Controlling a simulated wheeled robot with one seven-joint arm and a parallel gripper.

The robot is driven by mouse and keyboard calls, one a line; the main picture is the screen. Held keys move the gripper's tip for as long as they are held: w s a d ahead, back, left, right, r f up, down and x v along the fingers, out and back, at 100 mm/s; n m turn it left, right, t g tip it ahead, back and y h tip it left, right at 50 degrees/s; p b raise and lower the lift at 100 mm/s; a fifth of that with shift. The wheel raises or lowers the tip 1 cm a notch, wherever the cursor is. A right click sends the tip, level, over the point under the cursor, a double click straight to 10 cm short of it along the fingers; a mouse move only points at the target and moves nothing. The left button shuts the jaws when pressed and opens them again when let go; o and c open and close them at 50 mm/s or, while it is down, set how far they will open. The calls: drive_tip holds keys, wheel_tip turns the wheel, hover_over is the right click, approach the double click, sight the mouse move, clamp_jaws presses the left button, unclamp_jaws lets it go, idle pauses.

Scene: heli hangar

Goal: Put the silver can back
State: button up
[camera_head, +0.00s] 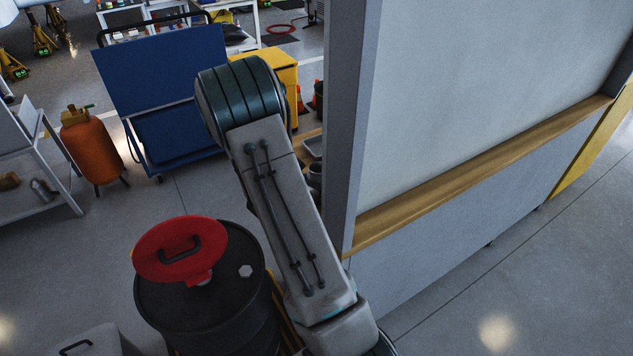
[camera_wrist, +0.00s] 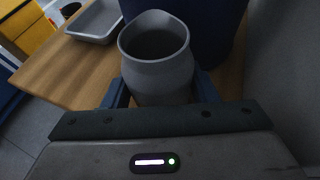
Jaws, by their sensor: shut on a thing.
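The silver can (camera_wrist: 157,72) shows in the wrist view as a grey, open-topped vessel with a dark inside. My gripper (camera_wrist: 161,90) is shut on it, with one blue finger at each side. The can looks upright over a wooden top (camera_wrist: 92,68); I cannot tell whether its base touches the wood. In the head view my arm hides the gripper, and only a small strip of the wooden top's contents shows beside the panel.
A shallow grey tray (camera_wrist: 97,20) lies left of the can, and a large dark blue object stands right behind it. A tall grey panel (camera_head: 480,90) stands at the right. A black drum (camera_head: 215,300) with a red lid, an orange tank (camera_head: 90,145) and a blue cart (camera_head: 165,85) stand left.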

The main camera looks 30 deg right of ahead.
drive_tip(key=shift+f, duration=0.15)
drive_tip(key=shift+f+b, duration=0.1)
drive_tip(key=shift+b, duration=0.2)
drive_tip(key=o, duration=1.1)
drive_tip(key=shift+c, duration=0.2)
